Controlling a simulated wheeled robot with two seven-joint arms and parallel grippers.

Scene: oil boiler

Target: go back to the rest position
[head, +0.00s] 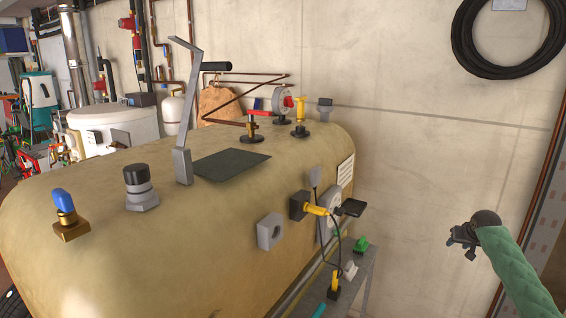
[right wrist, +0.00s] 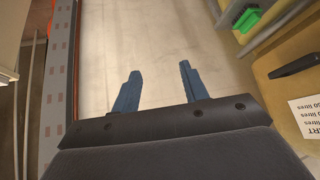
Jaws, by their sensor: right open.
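My right gripper (head: 462,240) is at the right of the head view, with its green-sleeved arm coming in from the lower right. It is in front of the pale wall, to the right of the tan boiler tank (head: 180,240) and apart from it. In the right wrist view the two blue-grey fingers (right wrist: 157,90) stand apart with nothing between them. My left gripper does not show in either view.
On the tank are a long grey lever (head: 187,110), a blue-capped fitting (head: 66,212), a black-capped fitting (head: 139,188) and a yellow plug (head: 316,210) with a cable. A metal shelf (head: 360,268) holds a green item (head: 361,244). A black hose coil (head: 467,40) hangs on the wall.

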